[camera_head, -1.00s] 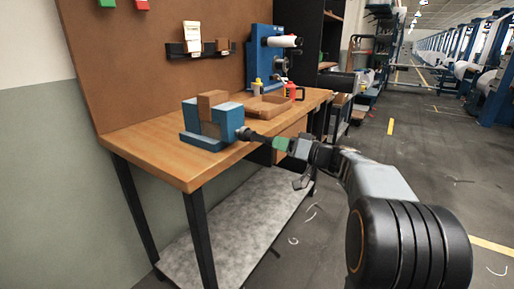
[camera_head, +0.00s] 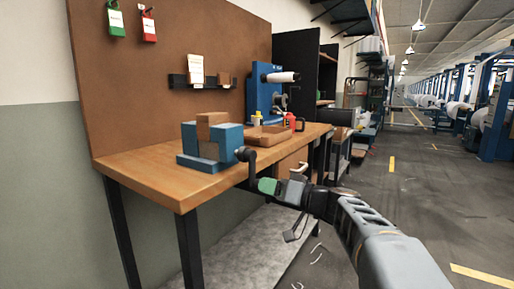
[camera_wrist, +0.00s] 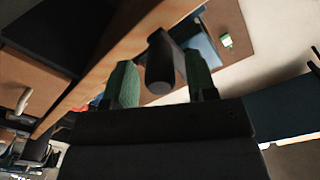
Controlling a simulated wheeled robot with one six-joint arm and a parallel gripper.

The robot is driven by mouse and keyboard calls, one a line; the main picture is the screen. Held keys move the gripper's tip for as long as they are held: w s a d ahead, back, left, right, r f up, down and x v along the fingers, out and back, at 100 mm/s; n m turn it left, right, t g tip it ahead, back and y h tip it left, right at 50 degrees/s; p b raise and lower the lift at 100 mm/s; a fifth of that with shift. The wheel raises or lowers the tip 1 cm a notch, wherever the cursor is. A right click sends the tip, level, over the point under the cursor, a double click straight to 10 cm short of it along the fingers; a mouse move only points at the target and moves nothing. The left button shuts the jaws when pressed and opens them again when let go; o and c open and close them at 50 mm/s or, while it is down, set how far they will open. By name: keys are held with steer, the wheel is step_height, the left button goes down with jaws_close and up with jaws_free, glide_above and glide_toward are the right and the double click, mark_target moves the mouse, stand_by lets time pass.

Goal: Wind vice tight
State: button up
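The blue vice (camera_head: 230,142) stands on the wooden bench near its front left, with a brown block (camera_head: 212,126) upright between its jaws. A dark crank handle (camera_head: 250,170) comes off the vice's right side and hangs down past the bench edge. My gripper (camera_head: 265,185), with green fingers, is at the crank's lower end. In the wrist view the dark crank grip (camera_wrist: 160,68) lies between the two green fingers, with a narrow gap on each side. Whether the jaws press hard on the block cannot be told.
The bench top (camera_head: 150,180) is clear left of the vice. A shallow wooden tray (camera_head: 262,138), a red bottle (camera_head: 289,121) and a blue machine (camera_head: 262,95) stand behind it. A grey lower shelf (camera_head: 250,245) lies beneath. The floor at right is open.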

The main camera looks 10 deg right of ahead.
steer(key=shift+o, duration=0.5)
steer(key=b+v, duration=0.3)
steer(key=v, duration=0.5)
